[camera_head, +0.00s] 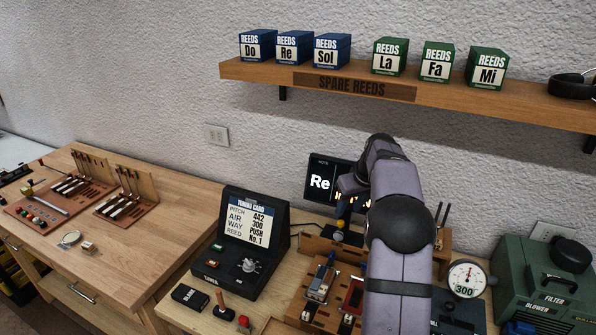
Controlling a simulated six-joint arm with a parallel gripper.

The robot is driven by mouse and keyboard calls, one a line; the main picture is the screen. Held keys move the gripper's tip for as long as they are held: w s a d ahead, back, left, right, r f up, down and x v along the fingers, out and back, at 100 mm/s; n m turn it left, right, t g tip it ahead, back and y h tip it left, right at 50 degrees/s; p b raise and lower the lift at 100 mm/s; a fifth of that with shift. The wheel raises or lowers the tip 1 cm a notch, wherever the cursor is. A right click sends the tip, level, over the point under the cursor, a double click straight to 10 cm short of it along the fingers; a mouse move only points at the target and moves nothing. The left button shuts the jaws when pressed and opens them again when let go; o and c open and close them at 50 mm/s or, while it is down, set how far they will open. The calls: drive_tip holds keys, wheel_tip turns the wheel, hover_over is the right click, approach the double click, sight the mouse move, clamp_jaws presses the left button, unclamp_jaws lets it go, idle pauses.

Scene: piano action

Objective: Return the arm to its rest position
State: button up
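My arm rises from the bottom edge, right of centre, and bends at a dark joint and again higher up. Its wrist end stands in front of the dark display that reads "Re" (320,183) and covers part of it. The fingers of my gripper cannot be made out, so I cannot tell whether they are open or shut or hold anything. Below the wrist is a wooden bench fixture (318,245) with reed parts, partly hidden by my arm.
A tuning card stand (252,240) is left of my arm. A round dial gauge (466,280) and a green blower box (545,285) are on the right. A shelf (250,72) with several reed boxes hangs above. The left table (105,225) holds tool racks.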

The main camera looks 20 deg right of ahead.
drive_tip(key=s+a+f+g, duration=0.1)
drive_tip(key=s+a+f, duration=0.1)
drive_tip(key=s+a, duration=0.55)
drive_tip(key=s+a+f+g, duration=0.1)
drive_tip(key=s+a, duration=0.3)
drive_tip(key=a, duration=0.6)
drive_tip(key=s+a+f+g, duration=0.1)
drive_tip(key=s+a+f, duration=0.1)
drive_tip(key=s, duration=0.5)
drive_tip(key=s+a+f, duration=0.2)
drive_tip(key=s+a, duration=0.2)
drive_tip(key=s, duration=0.2)
drive_tip(key=s+a+f+g, duration=0.1)
drive_tip(key=s+a+f, duration=0.1)
drive_tip(key=s, duration=0.5)
drive_tip(key=shift+s+a+f+g, duration=0.15)
drive_tip(key=shift+s+a+g, duration=0.2)
drive_tip(key=shift+a, duration=0.15)
